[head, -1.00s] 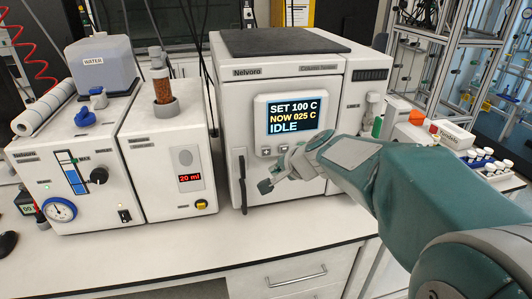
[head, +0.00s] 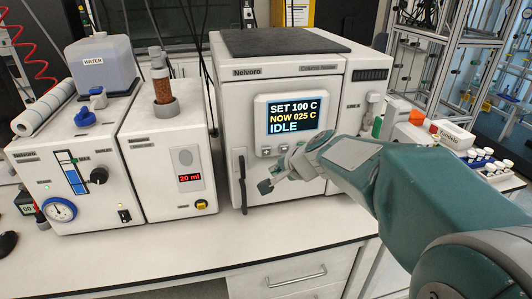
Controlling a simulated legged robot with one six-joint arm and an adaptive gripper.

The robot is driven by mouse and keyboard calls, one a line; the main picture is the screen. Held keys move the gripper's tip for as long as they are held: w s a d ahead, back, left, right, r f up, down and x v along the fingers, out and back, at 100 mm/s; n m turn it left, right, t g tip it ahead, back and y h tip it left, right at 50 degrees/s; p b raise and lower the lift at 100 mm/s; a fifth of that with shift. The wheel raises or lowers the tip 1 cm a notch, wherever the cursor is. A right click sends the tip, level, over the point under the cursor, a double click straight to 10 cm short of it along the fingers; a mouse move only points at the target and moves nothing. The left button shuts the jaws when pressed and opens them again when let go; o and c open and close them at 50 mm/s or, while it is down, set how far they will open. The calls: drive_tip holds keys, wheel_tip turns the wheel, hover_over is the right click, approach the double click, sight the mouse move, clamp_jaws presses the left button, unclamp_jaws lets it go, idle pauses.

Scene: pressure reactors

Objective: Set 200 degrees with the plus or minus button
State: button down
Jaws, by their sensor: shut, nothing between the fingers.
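The white Nelvoro column heater (head: 235,105) stands at the middle of the bench. Its display (head: 293,118) reads SET 100 C, NOW 025 C, IDLE. Two small buttons show below the display; the left one (head: 266,152) is in clear view and the other (head: 283,149) is close to my gripper. Their plus and minus marks are too small to read surely. My gripper (head: 265,186) is shut and empty, in front of the heater door, below the buttons and right of the door handle. My arm hides the lower right of the heater front.
A black vertical handle (head: 242,182) is on the heater door. Left stand a unit with a 20 ml readout (head: 190,178) and a pump unit with a dial (head: 59,210). Vials (head: 488,163) stand at the right. The bench front (head: 190,245) is clear.

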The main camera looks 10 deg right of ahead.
sight(266, 152)
drive_tip(key=s, duration=0.3)
drive_tip(key=shift+s+f, duration=0.1)
drive_tip(key=shift+s, duration=0.2)
drive_tip(key=shift+w, duration=0.15)
drive_tip(key=w, duration=0.8)
drive_tip(key=shift+w, duration=0.3)
idle(1.1)
drive_tip(key=shift+w, duration=0.35)
